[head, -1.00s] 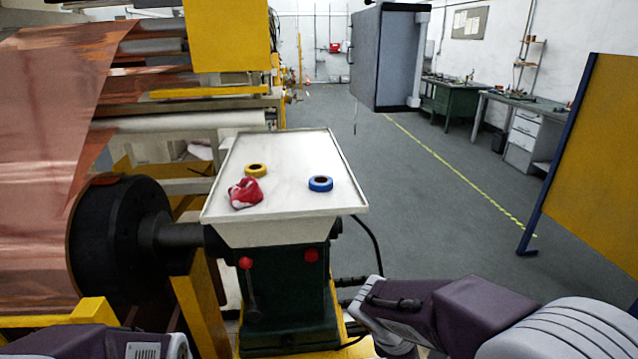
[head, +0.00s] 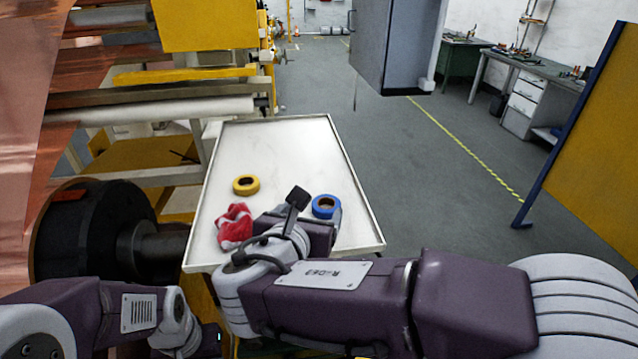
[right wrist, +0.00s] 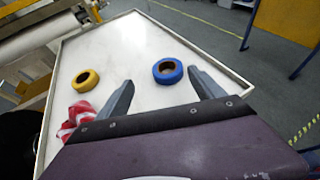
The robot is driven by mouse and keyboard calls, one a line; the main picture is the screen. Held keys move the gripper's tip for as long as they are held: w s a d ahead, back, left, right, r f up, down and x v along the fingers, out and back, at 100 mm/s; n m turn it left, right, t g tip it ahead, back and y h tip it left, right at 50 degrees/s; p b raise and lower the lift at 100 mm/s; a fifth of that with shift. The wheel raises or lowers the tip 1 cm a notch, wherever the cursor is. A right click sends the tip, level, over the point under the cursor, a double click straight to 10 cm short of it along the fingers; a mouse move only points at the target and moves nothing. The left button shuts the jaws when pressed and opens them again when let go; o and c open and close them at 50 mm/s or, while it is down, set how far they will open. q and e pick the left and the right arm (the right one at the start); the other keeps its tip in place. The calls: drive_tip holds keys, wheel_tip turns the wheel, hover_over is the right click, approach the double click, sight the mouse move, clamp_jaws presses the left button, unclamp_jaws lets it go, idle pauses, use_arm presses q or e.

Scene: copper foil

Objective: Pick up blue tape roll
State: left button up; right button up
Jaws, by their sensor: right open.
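The blue tape roll (head: 319,212) lies flat on the right part of the white tray table (head: 290,150). In the right wrist view the blue tape roll (right wrist: 167,80) shows just ahead of and between the two grey fingertips. My right gripper (right wrist: 161,77) is open and empty, with a finger on either side of the roll's line. In the head view my right gripper (head: 318,220) reaches over the tray's near part, close to the roll, its fingers partly hidden by its own body. My left arm shows at the lower left; its jaws are not visible.
A yellow tape roll (head: 246,185) and a crumpled red and white cloth (head: 235,226) lie left of the blue roll. The tray has a raised rim. Its far half is clear. A machine with copper foil (head: 30,130) stands on the left.

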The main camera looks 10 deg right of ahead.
sight(328, 200)
drive_tip(key=shift+s+d+r, duration=0.1)
drive_tip(key=shift+s+d, duration=0.15)
drive_tip(key=shift+s, duration=0.05)
drive_tip(key=shift+s+d, duration=0.45)
drive_tip(key=shift+d, duration=0.05)
drive_tip(key=shift+w, duration=0.3)
drive_tip(key=shift+w+d+f+p, duration=0.1)
drive_tip(key=shift+w+f, duration=0.1)
drive_tip(key=shift+w, duration=0.2)
drive_tip(key=shift+w+a+f+p, duration=0.1)
drive_tip(key=shift+w+f, duration=0.15)
drive_tip(key=shift+w, duration=0.2)
drive_tip(key=shift+w+d+f+p, duration=0.1)
drive_tip(key=shift+w+f, duration=0.1)
drive_tip(key=shift+w, duration=0.2)
drive_tip(key=x, duration=0.3)
drive_tip(key=shift+s+d+p, duration=0.15)
drive_tip(key=shift+p, duration=0.2)
drive_tip(key=shift+w+d+f, duration=0.2)
drive_tip(key=shift+w+d, duration=0.05)
drive_tip(key=shift+w, duration=0.1)
drive_tip(key=shift+w+f, duration=0.1)
drive_tip(key=shift+w, duration=0.2)
drive_tip(key=c, duration=1.4)
use_arm(q)
drive_tip(key=shift+s+r, duration=0.9)
drive_tip(key=shift+s, duration=0.2)
use_arm(e)
drive_tip(key=shift+c, duration=0.2)
